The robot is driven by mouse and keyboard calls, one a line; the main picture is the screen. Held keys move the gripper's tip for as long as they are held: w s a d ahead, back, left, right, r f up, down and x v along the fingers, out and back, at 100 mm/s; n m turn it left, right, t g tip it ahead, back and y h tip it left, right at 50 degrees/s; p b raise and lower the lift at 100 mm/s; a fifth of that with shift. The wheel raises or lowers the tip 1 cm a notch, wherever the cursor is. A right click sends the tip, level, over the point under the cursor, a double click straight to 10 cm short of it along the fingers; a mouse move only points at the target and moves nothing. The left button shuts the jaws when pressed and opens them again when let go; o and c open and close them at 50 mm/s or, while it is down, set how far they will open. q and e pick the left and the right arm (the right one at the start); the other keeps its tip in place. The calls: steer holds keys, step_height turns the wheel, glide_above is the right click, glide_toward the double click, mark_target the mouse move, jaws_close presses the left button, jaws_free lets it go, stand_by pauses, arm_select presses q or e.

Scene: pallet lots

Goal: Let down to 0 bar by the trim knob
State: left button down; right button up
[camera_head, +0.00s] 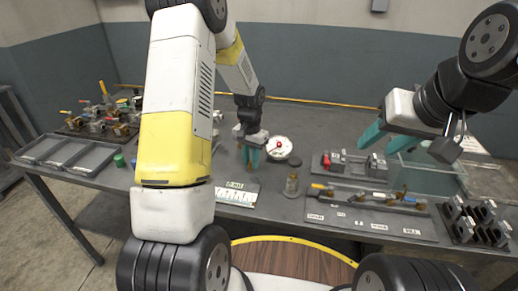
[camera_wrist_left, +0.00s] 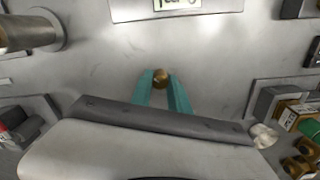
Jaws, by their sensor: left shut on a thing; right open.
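My left gripper (camera_head: 249,160) is low over the middle of the table, its teal fingers pointing down. In the left wrist view its fingers (camera_wrist_left: 163,84) are closed on a small round brass knob (camera_wrist_left: 161,75). In the head view the fingers hide the knob. A white dial gauge (camera_head: 281,148) with a red centre stands just right of the left gripper; its reading is too small to tell. My right gripper (camera_head: 376,147) is open and empty, raised at the right.
A labelled tool board (camera_head: 345,222) and a clear bin (camera_head: 430,180) are at the right. Grey trays (camera_head: 75,156) and a board of valves (camera_head: 72,129) are at the left. The table behind the gauge is clear.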

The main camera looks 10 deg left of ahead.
arm_select(q)
steer(key=m, duration=0.4)
steer(key=shift+m, duration=0.3)
steer(key=m, duration=0.4)
steer(key=shift+m, duration=0.3)
steer(key=c, duration=1.3)
jaws_free()
steer(key=shift+o, duration=0.2)
steer(key=shift+r, duration=3.95)
